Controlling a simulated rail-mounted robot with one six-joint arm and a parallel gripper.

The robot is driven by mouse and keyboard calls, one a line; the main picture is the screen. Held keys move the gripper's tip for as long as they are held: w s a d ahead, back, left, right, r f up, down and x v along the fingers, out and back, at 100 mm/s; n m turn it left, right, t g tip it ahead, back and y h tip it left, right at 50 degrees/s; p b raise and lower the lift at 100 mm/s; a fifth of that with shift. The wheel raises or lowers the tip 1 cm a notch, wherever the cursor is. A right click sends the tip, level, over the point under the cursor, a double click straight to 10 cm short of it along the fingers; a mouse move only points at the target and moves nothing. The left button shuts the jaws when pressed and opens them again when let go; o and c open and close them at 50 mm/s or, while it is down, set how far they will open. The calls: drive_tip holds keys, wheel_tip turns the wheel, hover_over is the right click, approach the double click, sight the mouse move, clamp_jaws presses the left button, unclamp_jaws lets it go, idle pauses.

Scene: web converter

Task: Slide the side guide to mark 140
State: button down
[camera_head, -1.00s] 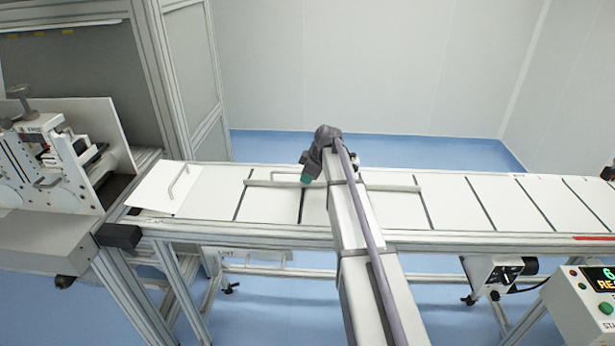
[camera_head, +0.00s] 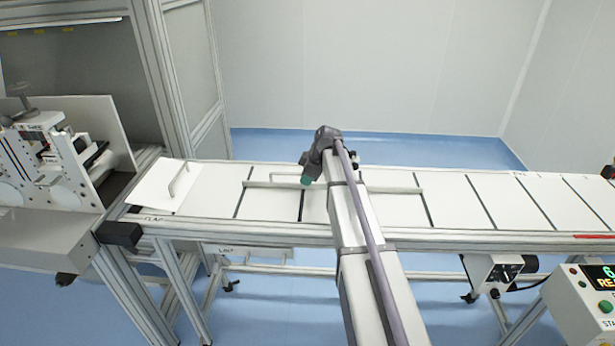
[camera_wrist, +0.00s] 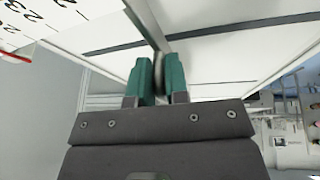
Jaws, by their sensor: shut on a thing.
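The side guide (camera_head: 390,189) is a long thin pale rail lying lengthwise over the white conveyor bed. A bent rod handle (camera_head: 284,176) stands on its left part. My gripper (camera_head: 307,181) is at the guide, its jaws mostly hidden behind my own wrist in the head view. In the wrist view my gripper (camera_wrist: 159,72) has its two teal fingers closed on a grey bar (camera_wrist: 146,20), which looks like part of the guide. A printed scale (camera_wrist: 20,18) with a red pointer (camera_wrist: 17,52) shows at the upper left there. I cannot read mark 140 on it.
The conveyor bed (camera_head: 455,200) has dark cross gaps and is clear right of the guide. A white plate with a handle (camera_head: 160,192) lies at its left end beside the machine (camera_head: 45,180). A control box (camera_head: 582,305) stands front right.

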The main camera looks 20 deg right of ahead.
drive_tip(key=shift+s+a, duration=0.2)
drive_tip(key=shift+s, duration=0.25)
drive_tip(key=c, duration=1)
unclamp_jaws()
drive_tip(key=shift+c, duration=0.2)
drive_tip(key=p+v, duration=1)
drive_tip(key=shift+r, duration=0.35)
drive_tip(key=shift+s+d, duration=0.1)
